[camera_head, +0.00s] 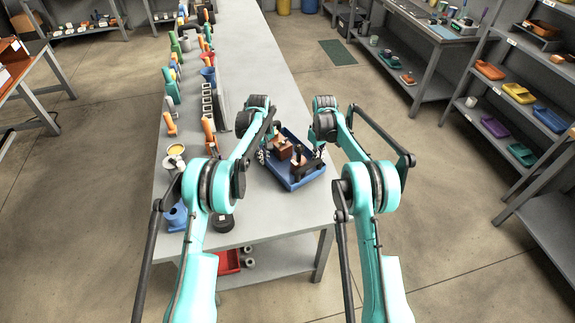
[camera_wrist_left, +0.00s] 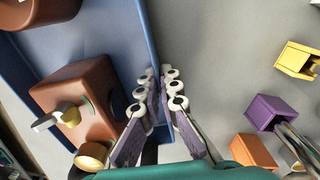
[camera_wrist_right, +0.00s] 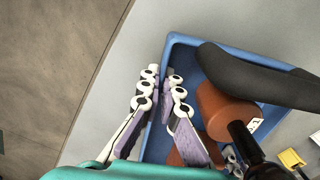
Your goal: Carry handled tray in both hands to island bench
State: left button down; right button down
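The blue handled tray (camera_head: 296,184) is at the front right part of the long grey bench and holds brown and dark objects. My left gripper (camera_head: 263,154) is at its left side. In the left wrist view, the fingers (camera_wrist_left: 159,76) are close together on both sides of the tray wall (camera_wrist_left: 146,32), shut on it. My right gripper (camera_head: 319,150) is at the opposite side. In the right wrist view, its fingers (camera_wrist_right: 161,78) are shut around the tray wall (camera_wrist_right: 170,58). I cannot tell whether the tray touches the bench top.
The long bench (camera_head: 256,48) carries a crowded row of tools and parts along its left side. Shelves with coloured trays (camera_head: 519,93) stand right. Open floor (camera_head: 420,170) lies between.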

pick_arm(q)
jog(key=shift+f, duration=0.4)
pick_arm(e)
jog(key=shift+f, duration=0.4)
pick_arm(q)
jog(key=c, duration=2.1)
grip_release()
jog(key=shift+f+b, duration=0.1)
jog(key=shift+b, duration=0.2)
jog(key=shift+c, duration=0.2)
pick_arm(e)
jog(key=c, duration=2.1)
grip_release()
jog(key=shift+f, duration=0.1)
jog(key=shift+c, duration=0.2)
pick_arm(q)
jog(key=o, duration=0.4)
pick_arm(e)
jog(key=o, duration=0.4)
pick_arm(q)
jog(key=shift+s+r, duration=0.1)
jog(key=shift+r, duration=0.1)
pick_arm(e)
jog(key=shift+s+r, duration=0.1)
jog(key=shift+r, duration=0.1)
